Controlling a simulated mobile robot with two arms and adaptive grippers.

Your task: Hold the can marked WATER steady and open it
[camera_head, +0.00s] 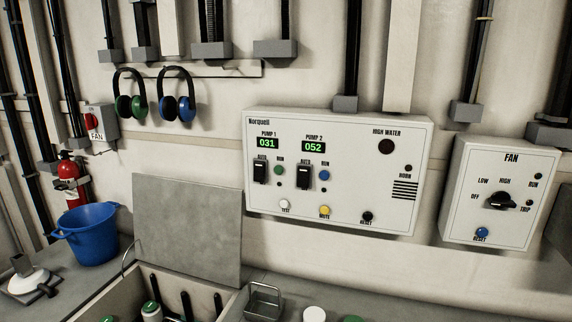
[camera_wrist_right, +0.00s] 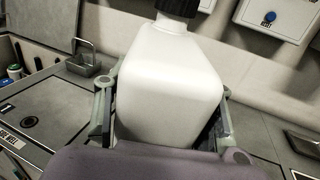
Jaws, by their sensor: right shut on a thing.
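A white can with a black cap (camera_wrist_right: 178,8) fills the middle of the right wrist view. The white can (camera_wrist_right: 168,75) stands between the fingers of my right gripper (camera_wrist_right: 165,112), which is shut on its sides. No WATER marking shows on the face in view, so I cannot read which can it is. The cap sits on the neck and its top is cut off by the picture edge. My left gripper is in neither view, and the head view shows neither gripper nor this can.
An open compartment with a raised grey lid (camera_head: 188,230) holds several bottles and tools. A blue bucket (camera_head: 90,235) stands at left. A wire basket (camera_head: 264,300) and a white round top (camera_head: 314,314) are at the front. Control panels (camera_head: 335,190) are on the wall.

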